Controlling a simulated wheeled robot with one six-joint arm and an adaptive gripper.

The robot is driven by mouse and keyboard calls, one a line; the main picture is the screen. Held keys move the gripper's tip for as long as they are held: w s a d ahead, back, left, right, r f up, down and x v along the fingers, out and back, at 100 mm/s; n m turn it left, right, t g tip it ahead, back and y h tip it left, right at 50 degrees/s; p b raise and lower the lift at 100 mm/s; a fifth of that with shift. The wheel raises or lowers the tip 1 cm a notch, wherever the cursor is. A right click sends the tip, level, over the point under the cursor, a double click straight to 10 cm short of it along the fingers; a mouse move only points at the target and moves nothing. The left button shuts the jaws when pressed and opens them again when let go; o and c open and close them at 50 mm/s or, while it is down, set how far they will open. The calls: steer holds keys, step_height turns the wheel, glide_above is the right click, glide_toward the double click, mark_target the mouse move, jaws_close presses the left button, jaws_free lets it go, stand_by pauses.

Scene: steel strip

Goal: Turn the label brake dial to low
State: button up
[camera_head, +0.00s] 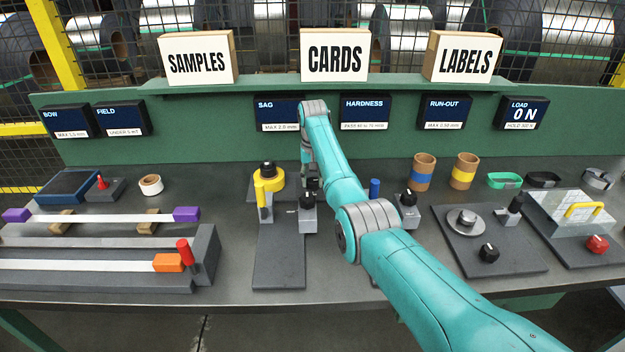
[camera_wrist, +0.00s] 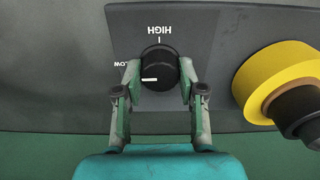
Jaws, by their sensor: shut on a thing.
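The label brake dial (camera_wrist: 158,66) is a round black knob on a dark grey plate (camera_wrist: 205,30) in the wrist view. HIGH is printed above it and LOW to its left, both upside down in this view. The white mark on the knob points left, toward the LOW side. My gripper (camera_wrist: 157,80) has a finger on each side of the knob and is shut on it. In the head view my arm reaches down to the bench beside the yellow roll, and the fingers are too small and covered to make out.
A yellow roll (camera_wrist: 272,80) on a black hub stands close to the right of the dial in the wrist view. It also shows in the head view (camera_head: 268,181). A grey block with a black knob (camera_head: 307,215) stands in front. The LABELS sign (camera_head: 463,56) stands on the shelf.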

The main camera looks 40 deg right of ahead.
mark_target(313, 180)
stand_by(0.5)
steer(key=o, duration=1.1)
steer(key=shift+o, duration=0.2)
step_height(313, 180, up, 12)
